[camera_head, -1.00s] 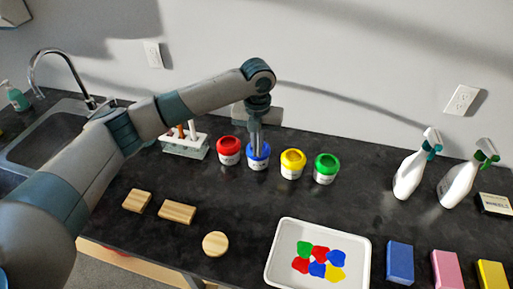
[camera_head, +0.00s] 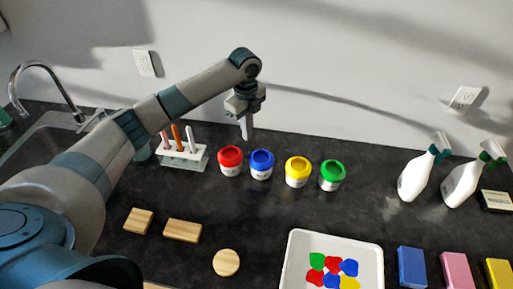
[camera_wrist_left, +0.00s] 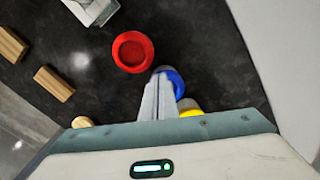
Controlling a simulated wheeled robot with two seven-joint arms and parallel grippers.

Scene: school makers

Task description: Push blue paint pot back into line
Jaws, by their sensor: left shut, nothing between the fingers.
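The blue paint pot (camera_head: 262,166) stands upright in a row between the red pot (camera_head: 230,161) and the yellow pot (camera_head: 297,172), with the green pot (camera_head: 332,176) at the right end. The row looks roughly straight. My left gripper (camera_head: 248,135) is shut and empty, pointing down above and behind the gap between the red and blue pots, apart from them. In the left wrist view its closed fingers (camera_wrist_left: 162,76) hide part of the blue pot (camera_wrist_left: 178,83). The red pot (camera_wrist_left: 132,51) shows clear there. My right gripper is not in view.
A test tube rack (camera_head: 183,156) stands left of the pots. Wooden blocks (camera_head: 182,230) and a paint tray (camera_head: 292,262) lie in front. Spray bottles (camera_head: 415,177) stand at the right. The wall is close behind; the counter just in front of the pots is clear.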

